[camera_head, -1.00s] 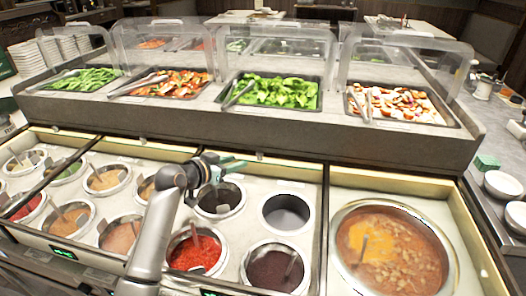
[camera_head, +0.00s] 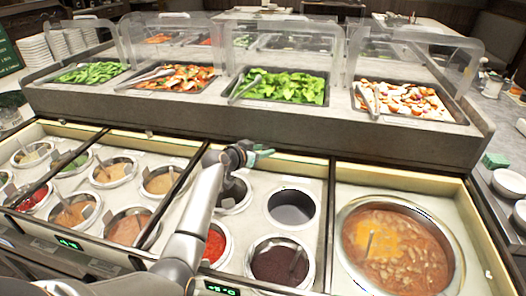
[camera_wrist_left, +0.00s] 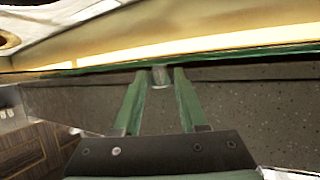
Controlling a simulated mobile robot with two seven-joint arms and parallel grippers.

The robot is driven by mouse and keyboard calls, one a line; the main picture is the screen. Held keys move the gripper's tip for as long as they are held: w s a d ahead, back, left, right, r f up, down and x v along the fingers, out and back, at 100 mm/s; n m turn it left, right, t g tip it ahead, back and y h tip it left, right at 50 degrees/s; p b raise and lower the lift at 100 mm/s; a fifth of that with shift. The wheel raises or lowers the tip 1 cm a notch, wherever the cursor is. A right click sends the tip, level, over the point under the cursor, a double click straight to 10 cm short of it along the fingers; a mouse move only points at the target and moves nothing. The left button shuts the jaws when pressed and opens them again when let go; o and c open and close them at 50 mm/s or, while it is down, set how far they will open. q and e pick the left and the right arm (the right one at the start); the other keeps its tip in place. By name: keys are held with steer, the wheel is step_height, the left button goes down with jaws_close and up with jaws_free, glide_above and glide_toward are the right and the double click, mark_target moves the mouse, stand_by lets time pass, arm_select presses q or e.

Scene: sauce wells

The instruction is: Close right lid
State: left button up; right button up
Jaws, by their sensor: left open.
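My left gripper (camera_head: 264,153) reaches over the sauce wells to the back edge of the counter section right of the middle. Its green fingers also show in the left wrist view (camera_wrist_left: 156,80). They are open, one on each side of a small grey knob (camera_wrist_left: 161,76) on a dark edge. The knob is hidden in the head view. A pale golden strip (camera_head: 302,174) runs along the back of this section, and the wells below it are uncovered. I cannot tell the lid itself apart clearly. My right gripper is not in view.
A large soup well (camera_head: 398,250) lies uncovered at the right. An empty dark well (camera_head: 292,208) and a dark sauce well (camera_head: 279,262) are below my gripper. Food trays under clear guards stand on the raised grey ledge (camera_head: 310,123) behind.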

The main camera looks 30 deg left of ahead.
arm_select(q)
steer(key=shift+w, duration=0.1)
jaws_close()
stand_by(0.3)
stand_by(1.2)
